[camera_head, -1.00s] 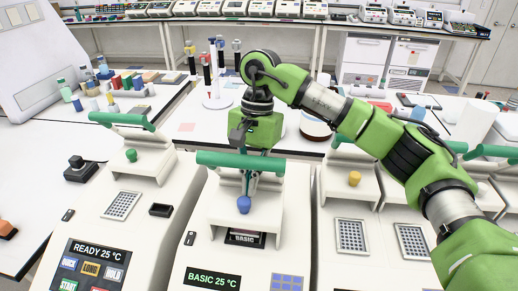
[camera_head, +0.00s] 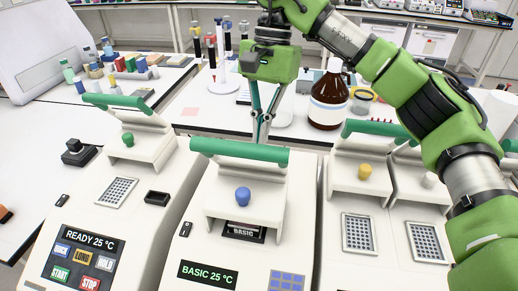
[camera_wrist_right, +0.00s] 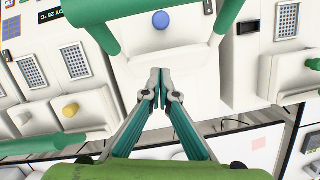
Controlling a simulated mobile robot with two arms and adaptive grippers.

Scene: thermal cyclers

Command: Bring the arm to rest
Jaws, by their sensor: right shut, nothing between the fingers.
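My right arm is green and comes in from the right in the head view. Its gripper (camera_head: 262,128) points down just behind the green lid bar (camera_head: 239,151) of the middle thermal cycler (camera_head: 215,235), whose screen reads "BASIC 25 °C". The gripper is shut and empty. In the right wrist view the gripper (camera_wrist_right: 159,72) shows its two fingertips together, in front of the white lid with the blue knob (camera_wrist_right: 161,20). The middle cycler's lid looks lowered in the head view. My left gripper is not in view.
A left cycler (camera_head: 95,235) reads "READY 25 °C". Two blocks with a yellow knob (camera_head: 365,172) and a white knob stand at the right. Behind are a brown bottle (camera_head: 329,98), a pipette stand (camera_head: 225,85) and several coloured tubes. The gripper is close to the lid bar.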

